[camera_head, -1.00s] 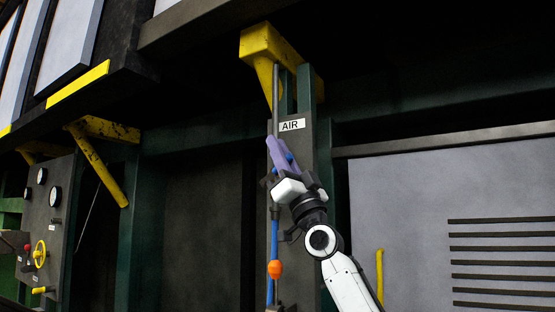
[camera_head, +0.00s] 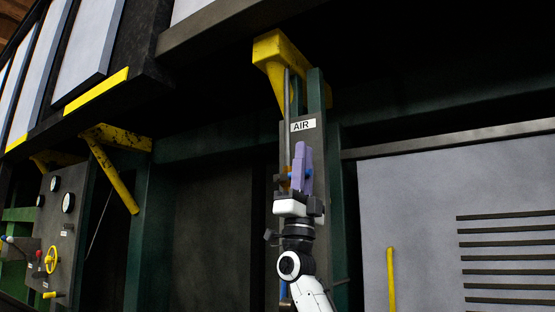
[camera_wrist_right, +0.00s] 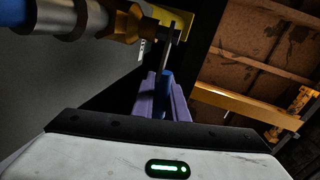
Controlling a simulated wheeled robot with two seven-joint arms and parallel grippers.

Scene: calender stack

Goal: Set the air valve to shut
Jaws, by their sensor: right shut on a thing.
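The air valve sits on a grey panel under a white AIR label (camera_head: 303,125), on a narrow post. Its brass body and pipe (camera_wrist_right: 118,24) show at the upper left of the right wrist view. My right gripper (camera_head: 303,153) has purple fingers and points upward just below the label. In the right wrist view its fingers (camera_wrist_right: 163,98) are shut around a blue handle (camera_wrist_right: 163,82). A bit of this blue also shows beside the fingers in the head view (camera_head: 308,174). The fingers and hand hide most of the valve, so its exact angle is unclear. My left gripper is not in view.
A yellow bracket (camera_head: 275,52) overhangs the post above the label. A gauge panel with a yellow handwheel (camera_head: 52,260) stands at the left. A yellow upright bar (camera_head: 391,278) and a slatted grey panel (camera_head: 430,190) are at the right.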

